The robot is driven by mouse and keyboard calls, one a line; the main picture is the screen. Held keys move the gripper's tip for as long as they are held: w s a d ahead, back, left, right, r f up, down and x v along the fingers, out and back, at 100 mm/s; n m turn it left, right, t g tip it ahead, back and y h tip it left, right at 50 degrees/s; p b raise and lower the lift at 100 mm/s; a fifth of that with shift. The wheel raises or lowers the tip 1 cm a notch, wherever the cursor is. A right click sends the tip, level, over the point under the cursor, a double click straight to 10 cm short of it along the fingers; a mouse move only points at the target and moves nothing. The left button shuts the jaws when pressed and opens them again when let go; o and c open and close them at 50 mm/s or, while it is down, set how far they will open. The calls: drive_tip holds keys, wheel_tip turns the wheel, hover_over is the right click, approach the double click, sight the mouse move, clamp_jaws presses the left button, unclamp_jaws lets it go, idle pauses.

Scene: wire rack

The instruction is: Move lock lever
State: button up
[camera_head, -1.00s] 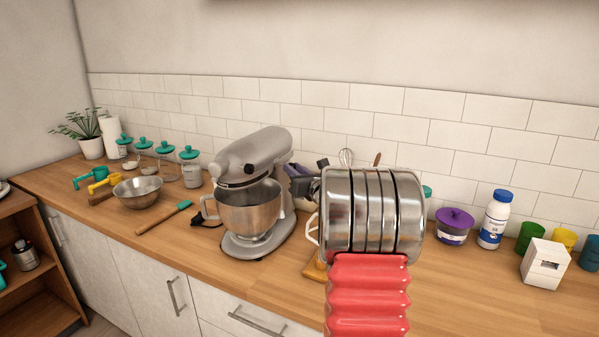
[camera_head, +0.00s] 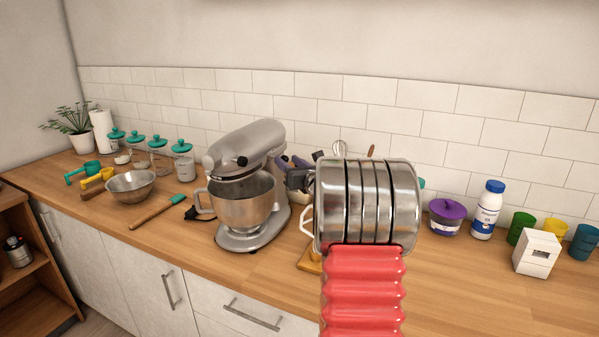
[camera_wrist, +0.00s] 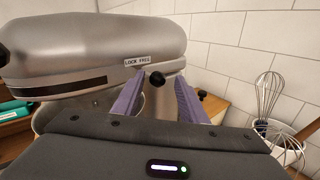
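In the wrist view the mixer head (camera_wrist: 90,45) fills the upper left. A small "LOCK FREE" label (camera_wrist: 137,62) is on its side. The lock lever's black knob (camera_wrist: 157,78) shows just below the label. My gripper (camera_wrist: 155,88) has two purple fingers spread apart, with the knob showing between them. Whether either finger touches it cannot be told. In the head view my gripper (camera_head: 283,161) is beside the mixer's right side.
A whisk (camera_wrist: 267,90) stands in a holder to the right of my fingers. A steel bowl (camera_head: 131,187) and a spatula (camera_head: 155,212) lie left of the mixer. A purple-lidded jar (camera_head: 446,218), a bottle (camera_head: 487,210) and a white box (camera_head: 537,253) stand at right.

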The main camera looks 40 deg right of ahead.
drive_tip(key=v, duration=1.3)
drive_tip(key=shift+s, duration=0.15)
drive_tip(key=shift+a, duration=0.1)
drive_tip(key=w+a+n+g+y, duration=0.1)
drive_tip(key=w+a+n+y, duration=0.15)
drive_tip(key=a+n, duration=0.45)
drive_tip(key=w+a+n+y, duration=0.15)
drive_tip(key=a+y, duration=0.25)
drive_tip(key=a, duration=0.7)
drive_tip(key=s+a+f+n+g+y, duration=0.1)
drive_tip(key=s+a+n+g+y, duration=0.15)
drive_tip(key=a+n, duration=0.5)
drive_tip(key=s+a+f+n+g+y, duration=0.1)
drive_tip(key=s+a+n+g+y, duration=0.2)
drive_tip(key=a, duration=0.8)
drive_tip(key=s+a+f+n+g+h, duration=0.2)
drive_tip(key=s+a+f+n+g, duration=0.2)
drive_tip(key=s+a+n, duration=0.5)
drive_tip(key=s+d+f+n+g+h, duration=0.1)
drive_tip(key=s+f+n+h, duration=0.1)
drive_tip(key=s+n+h, duration=0.3)
drive_tip(key=shift+s+d+f+n, duration=0.2)
drive_tip(key=shift+s+n, duration=2.15)
drive_tip(key=shift+n, duration=1.55)
